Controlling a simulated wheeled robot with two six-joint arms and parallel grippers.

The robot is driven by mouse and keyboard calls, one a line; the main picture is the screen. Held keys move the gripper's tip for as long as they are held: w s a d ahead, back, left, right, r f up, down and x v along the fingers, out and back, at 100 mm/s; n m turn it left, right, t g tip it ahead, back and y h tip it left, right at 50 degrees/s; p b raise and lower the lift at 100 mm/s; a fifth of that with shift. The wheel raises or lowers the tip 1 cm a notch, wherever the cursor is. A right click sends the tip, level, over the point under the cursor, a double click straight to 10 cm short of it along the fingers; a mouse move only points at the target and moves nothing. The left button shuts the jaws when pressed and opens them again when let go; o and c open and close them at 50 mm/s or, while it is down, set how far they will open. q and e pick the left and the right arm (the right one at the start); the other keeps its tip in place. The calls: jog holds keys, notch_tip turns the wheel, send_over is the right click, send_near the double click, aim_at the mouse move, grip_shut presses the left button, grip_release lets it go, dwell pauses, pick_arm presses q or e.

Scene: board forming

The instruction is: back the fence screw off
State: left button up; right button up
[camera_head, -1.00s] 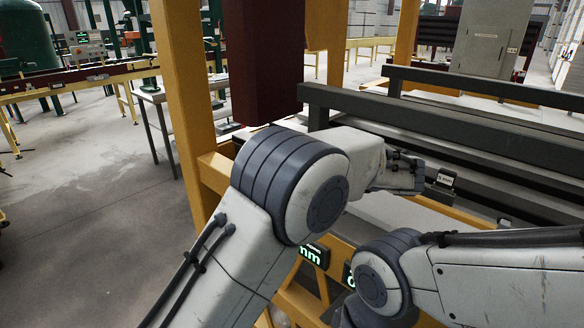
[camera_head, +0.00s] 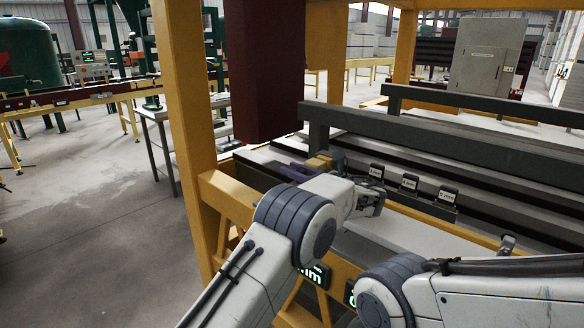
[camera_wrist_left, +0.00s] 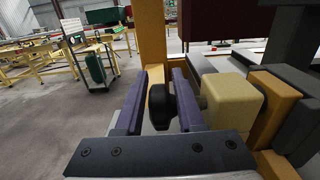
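The fence screw's black knob (camera_wrist_left: 162,106) sticks out toward the left from a yellow block (camera_wrist_left: 232,105) in the left wrist view. The block (camera_head: 320,161) also shows in the head view, beside the machine's left post. My left gripper (camera_wrist_left: 160,100) has its purple fingers on either side of the knob, with a narrow gap showing on the left. I see no clear grip.
A yellow post (camera_head: 187,120) and a dark red column (camera_head: 264,75) stand close by the block. Dark beams (camera_head: 430,130) run to the right. Small dark millimetre tags (camera_head: 409,182) stand along the bed. Open floor (camera_head: 85,220) lies left.

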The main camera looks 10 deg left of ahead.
pick_arm(q)
jog(key=shift+w+a, duration=0.2)
jog(key=shift+a, duration=0.1)
grip_shut()
jog(key=shift+r+p, duration=0.1)
jog(key=shift+p, duration=0.45)
jog(key=g+h+p, duration=0.1)
jog(key=h+p, duration=0.1)
jog(key=p, duration=0.3)
jog(key=f+g+h+p, duration=0.1)
jog(key=g+h+p, duration=0.1)
jog(key=p, duration=0.3)
jog(key=shift+f+g+h, duration=0.1)
jog(key=shift+g+h, duration=0.2)
jog(key=shift+h, duration=0.1)
jog(key=shift+f+g+h+p, duration=0.3)
jog(key=shift+f+h+p, duration=0.15)
jog(key=shift+p, duration=0.5)
